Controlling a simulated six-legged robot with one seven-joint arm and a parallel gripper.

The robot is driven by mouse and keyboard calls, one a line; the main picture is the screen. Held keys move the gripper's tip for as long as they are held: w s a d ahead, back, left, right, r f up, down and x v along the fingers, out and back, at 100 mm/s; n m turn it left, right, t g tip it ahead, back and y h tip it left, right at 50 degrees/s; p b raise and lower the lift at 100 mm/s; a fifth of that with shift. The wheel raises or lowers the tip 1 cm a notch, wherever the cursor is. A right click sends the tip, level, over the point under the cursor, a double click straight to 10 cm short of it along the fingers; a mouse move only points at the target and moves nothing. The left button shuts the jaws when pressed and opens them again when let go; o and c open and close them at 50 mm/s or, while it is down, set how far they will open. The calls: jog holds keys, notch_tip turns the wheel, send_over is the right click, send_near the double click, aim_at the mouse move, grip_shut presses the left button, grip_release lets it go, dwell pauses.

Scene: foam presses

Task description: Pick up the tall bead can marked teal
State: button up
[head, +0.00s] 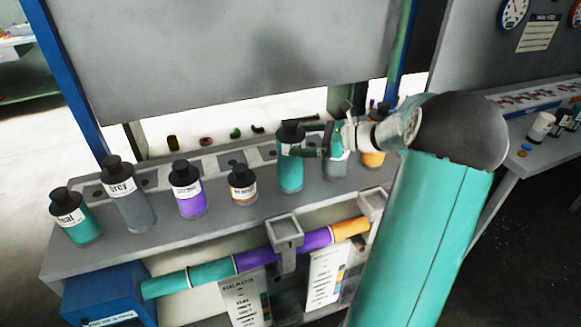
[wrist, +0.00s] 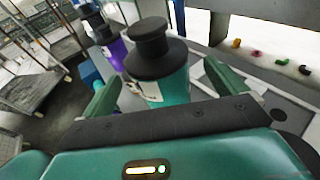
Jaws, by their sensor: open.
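The tall teal bead can (head: 290,175) has a black cap and a white label and stands upright on the grey bench. My gripper (head: 308,140) is open and reaches in from the right at the height of its upper part. In the wrist view the teal can (wrist: 176,90) appears between the two green fingers of my gripper (wrist: 165,88), with gaps on both sides. Its base is hidden there. A shorter can with teal print (head: 76,220) stands at the bench's left end.
A grey can (head: 130,208), a purple can (head: 188,194) and a small orange can (head: 242,187) stand left of the teal can. Another grey can (head: 334,167) and an orange can (head: 373,158) stand close on its right. A large grey panel (head: 230,50) rises behind.

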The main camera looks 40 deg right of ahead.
aim_at(291, 139)
jog(key=x, duration=0.4)
jog(key=c, duration=1.7)
